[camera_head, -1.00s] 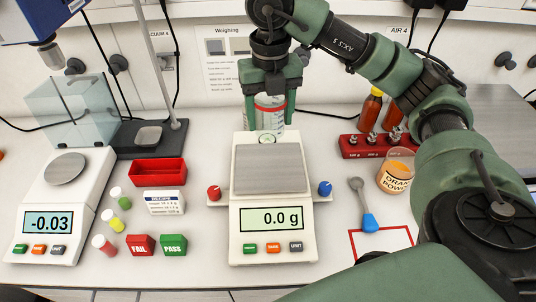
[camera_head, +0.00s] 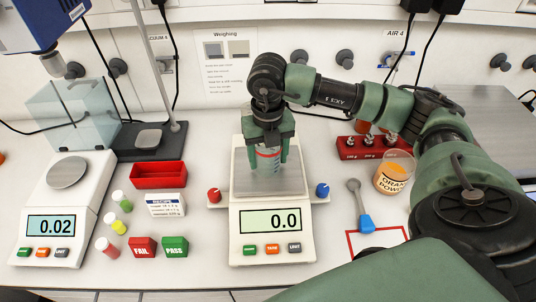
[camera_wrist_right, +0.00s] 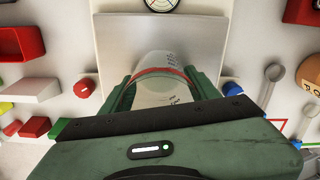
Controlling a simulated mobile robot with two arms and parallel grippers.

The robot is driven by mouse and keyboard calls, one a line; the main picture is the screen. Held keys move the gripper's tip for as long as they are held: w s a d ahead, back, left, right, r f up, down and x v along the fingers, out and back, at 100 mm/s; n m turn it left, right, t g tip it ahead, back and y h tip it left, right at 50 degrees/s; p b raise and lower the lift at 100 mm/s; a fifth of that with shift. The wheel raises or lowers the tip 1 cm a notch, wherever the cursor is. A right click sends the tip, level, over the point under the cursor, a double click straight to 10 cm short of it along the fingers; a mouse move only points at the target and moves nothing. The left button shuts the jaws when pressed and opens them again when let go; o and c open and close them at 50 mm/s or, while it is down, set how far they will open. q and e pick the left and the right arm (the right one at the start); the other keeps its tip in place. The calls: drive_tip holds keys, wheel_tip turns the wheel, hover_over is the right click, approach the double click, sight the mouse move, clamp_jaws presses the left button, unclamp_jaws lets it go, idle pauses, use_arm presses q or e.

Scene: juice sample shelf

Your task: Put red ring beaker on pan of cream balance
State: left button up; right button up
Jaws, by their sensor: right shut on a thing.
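The clear beaker with a red ring (camera_head: 268,153) is upright between the fingers of my right gripper (camera_head: 268,165), which is shut on it. The beaker and gripper are over the square grey pan (camera_head: 297,182) of the cream balance (camera_head: 241,220), whose display reads 0.0. Whether the beaker's base touches the pan is hard to tell. In the right wrist view the beaker (camera_wrist_right: 160,66), with its red band, lies between the green fingers, against the pan (camera_wrist_right: 203,32). My left gripper is not in view.
A red knob (camera_head: 214,195) and a blue knob (camera_head: 322,190) flank the balance. A second balance (camera_head: 50,210) with a round pan stands left, near the red tray (camera_head: 158,175) and vials. At right are an orange powder jar (camera_head: 391,176), a blue-handled scoop (camera_head: 365,222) and a red rack (camera_head: 350,150).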

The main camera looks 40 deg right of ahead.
drive_tip(key=shift+f, duration=0.1)
drive_tip(key=shift+f, duration=0.15)
drive_tip(key=o, duration=1.4)
drive_tip(key=shift+r, duration=0.4)
wheel_tip(320, 180, up, 11)
drive_tip(key=b, duration=0.2)
drive_tip(key=shift+w+f+b, duration=0.1)
drive_tip(key=shift+f+b, duration=0.05)
drive_tip(key=shift+b, duration=0.15)
drive_tip(key=shift+r, duration=0.55)
